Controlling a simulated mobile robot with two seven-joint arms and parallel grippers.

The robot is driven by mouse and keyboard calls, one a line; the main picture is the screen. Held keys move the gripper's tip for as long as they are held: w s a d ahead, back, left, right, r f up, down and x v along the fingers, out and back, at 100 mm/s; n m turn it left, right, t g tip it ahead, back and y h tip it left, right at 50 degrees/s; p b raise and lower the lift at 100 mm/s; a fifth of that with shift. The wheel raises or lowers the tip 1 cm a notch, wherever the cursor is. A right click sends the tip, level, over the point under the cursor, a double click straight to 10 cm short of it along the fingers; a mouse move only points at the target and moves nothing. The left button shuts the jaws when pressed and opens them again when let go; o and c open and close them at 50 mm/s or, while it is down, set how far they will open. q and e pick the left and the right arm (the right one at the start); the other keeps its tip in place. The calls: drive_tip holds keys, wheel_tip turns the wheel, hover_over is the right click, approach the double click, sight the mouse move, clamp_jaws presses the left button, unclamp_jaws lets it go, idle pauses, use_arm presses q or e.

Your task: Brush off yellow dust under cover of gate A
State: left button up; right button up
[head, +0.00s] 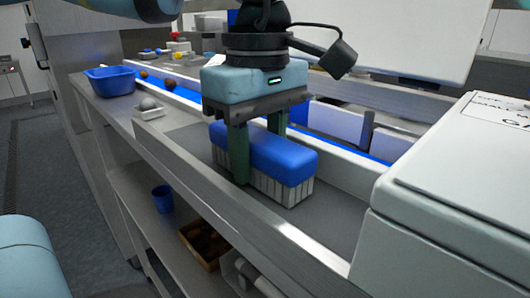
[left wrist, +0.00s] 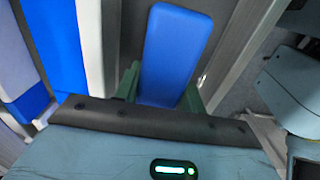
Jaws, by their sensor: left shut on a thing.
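My left gripper (head: 258,150) is shut on a brush with a blue back (head: 285,155) and pale bristles. Its green fingers stand on either side of the brush, and the bristles point down at the grey channel beside the belt. I cannot tell whether the bristles touch the surface. In the left wrist view the blue brush back (left wrist: 175,50) lies between the fingers. I cannot make out any yellow dust. My right gripper is not in view.
A raised metal rail (head: 265,228) runs along the channel's front. Behind is a blue belt (head: 187,94) with brown dates. A blue tray (head: 110,80) and a grey domed object (head: 148,108) sit at the left. A blue cup (head: 162,198) and a brown box (head: 205,243) are on the lower shelf.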

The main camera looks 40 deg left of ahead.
use_arm(q)
drive_tip(key=shift+w+a+f, duration=0.15)
drive_tip(key=shift+a, duration=1.2)
drive_tip(key=shift+w+a, duration=0.1)
drive_tip(key=shift+a, duration=1.3)
drive_tip(key=shift+w+a+p, duration=0.1)
drive_tip(key=shift+a+p, duration=0.4)
drive_tip(key=shift+a, duration=0.85)
